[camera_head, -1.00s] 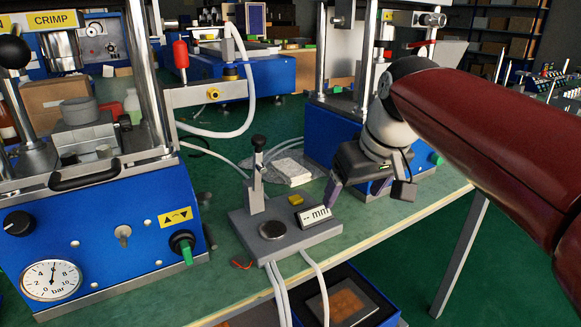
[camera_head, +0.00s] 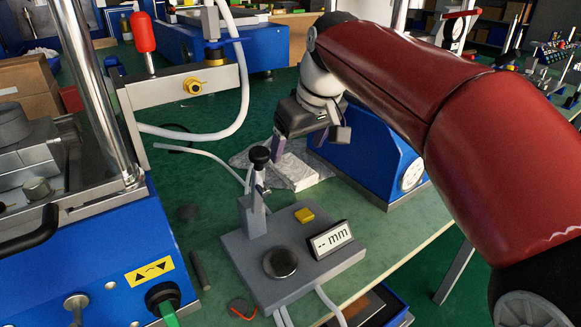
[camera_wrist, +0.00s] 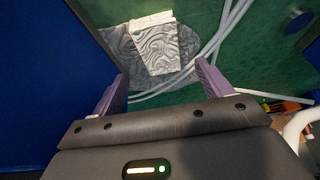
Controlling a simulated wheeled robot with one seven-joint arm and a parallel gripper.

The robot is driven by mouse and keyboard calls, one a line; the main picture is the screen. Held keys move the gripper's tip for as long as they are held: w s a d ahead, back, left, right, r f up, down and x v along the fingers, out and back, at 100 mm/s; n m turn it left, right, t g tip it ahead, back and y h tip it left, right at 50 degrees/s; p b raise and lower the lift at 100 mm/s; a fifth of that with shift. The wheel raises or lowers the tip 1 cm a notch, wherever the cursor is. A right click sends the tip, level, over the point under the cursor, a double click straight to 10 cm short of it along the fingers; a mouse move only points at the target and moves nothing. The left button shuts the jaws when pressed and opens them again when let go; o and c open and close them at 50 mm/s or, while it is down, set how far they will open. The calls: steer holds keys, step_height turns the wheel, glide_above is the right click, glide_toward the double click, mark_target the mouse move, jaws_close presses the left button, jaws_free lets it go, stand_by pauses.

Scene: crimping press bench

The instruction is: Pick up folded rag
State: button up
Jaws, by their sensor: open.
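The folded rag (camera_head: 298,171) is a pale, grey-patterned cloth lying on the green bench top, behind the grey measuring stand. In the wrist view the rag (camera_wrist: 153,43) shows as a light folded block on a darker, crumpled grey spread (camera_wrist: 187,42). My gripper (camera_head: 302,150) is just above and beside the rag in the head view. In the wrist view its two purple fingers (camera_wrist: 160,82) are apart, with the rag lying beyond their tips, roughly in line with the gap. Nothing is between the fingers.
The measuring stand (camera_head: 300,276) with its upright post and "-- mm" display stands in front of the rag. A blue press housing (camera_head: 372,160) is close on the right. White hoses (camera_wrist: 215,50) run beside the rag. A blue crimp press (camera_head: 110,265) fills the left.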

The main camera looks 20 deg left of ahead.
mark_target(294, 166)
steer(key=shift+s+x, duration=0.15)
steer(key=shift+x, duration=1.25)
steer(key=shift+s+x, duration=0.15)
steer(key=shift+x, duration=1.2)
steer(key=shift+d+f, duration=0.2)
steer(key=shift+f, duration=0.1)
steer(key=c, duration=1.1)
steer(key=shift+o, duration=0.2)
steer(key=shift+r, duration=0.1)
step_height(294, 166, up, 7)
steer(key=shift+d+r+p, duration=0.15)
steer(key=shift+r+p, duration=0.05)
steer(key=shift+p, duration=0.15)
steer(key=s+d+b, duration=0.3)
steer(key=s+d, duration=0.8)
steer(key=d, duration=0.2)
steer(key=shift+s+d+f, duration=0.15)
steer(key=shift+s+d, duration=0.05)
steer(key=shift+s, duration=0.15)
